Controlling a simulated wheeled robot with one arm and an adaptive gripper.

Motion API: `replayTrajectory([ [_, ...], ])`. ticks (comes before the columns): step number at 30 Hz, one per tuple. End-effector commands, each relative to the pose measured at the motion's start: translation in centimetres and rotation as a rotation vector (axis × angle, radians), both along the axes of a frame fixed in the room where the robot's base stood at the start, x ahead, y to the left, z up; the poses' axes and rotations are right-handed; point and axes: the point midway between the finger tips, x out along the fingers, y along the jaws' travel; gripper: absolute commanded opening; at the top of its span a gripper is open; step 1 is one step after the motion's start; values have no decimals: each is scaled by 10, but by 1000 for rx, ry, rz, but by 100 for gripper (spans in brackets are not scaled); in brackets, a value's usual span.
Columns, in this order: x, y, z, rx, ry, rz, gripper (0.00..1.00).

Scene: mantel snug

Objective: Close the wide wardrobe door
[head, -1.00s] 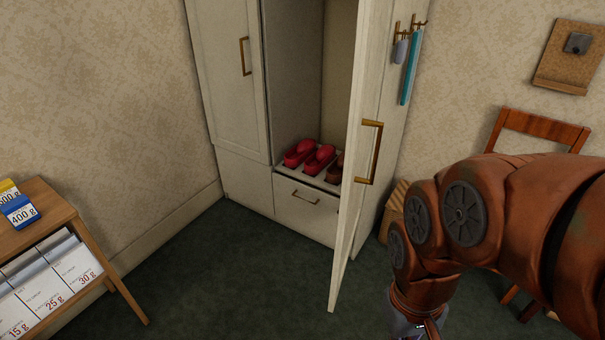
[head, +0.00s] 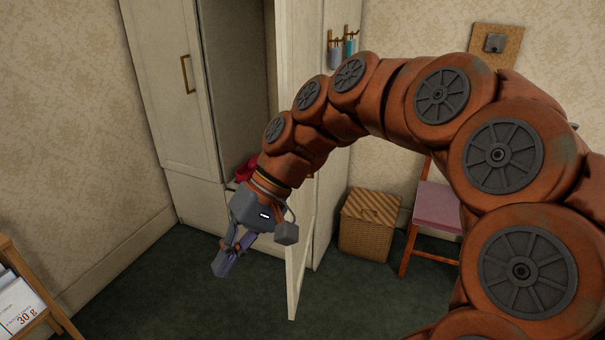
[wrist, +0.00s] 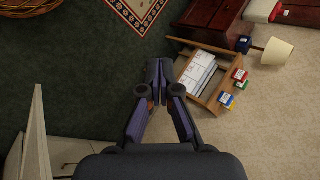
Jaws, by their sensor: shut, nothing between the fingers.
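The cream wardrobe (head: 170,95) stands against the back wall in the head view. Its wide door (head: 299,262) stands open, hinged at the right and swung out toward me. My arm crosses in front of the door and hides much of its middle, including most of its handle. My gripper (head: 222,266) is shut and empty. In the picture it is left of the door's free edge, low in front of the wardrobe; I cannot tell whether anything touches. The shut fingers also show in the wrist view (wrist: 157,78). A pale panel (wrist: 38,140) stands at the wrist view's left.
Red shoes (head: 246,168) sit inside the wardrobe, partly hidden. A wicker basket (head: 365,228) and a chair with a pink seat (head: 438,205) stand to the right. A wooden stand with cards (head: 22,300) is at lower left. Green carpet (head: 190,285) in front is clear.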

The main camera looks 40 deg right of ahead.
Motion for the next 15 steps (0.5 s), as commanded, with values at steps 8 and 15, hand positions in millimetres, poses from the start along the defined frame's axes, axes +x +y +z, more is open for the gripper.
replayTrajectory([
  [8,82,-111,27,398,-151,-254,0],
  [15,92,-261,25,642,-333,-514,0],
])
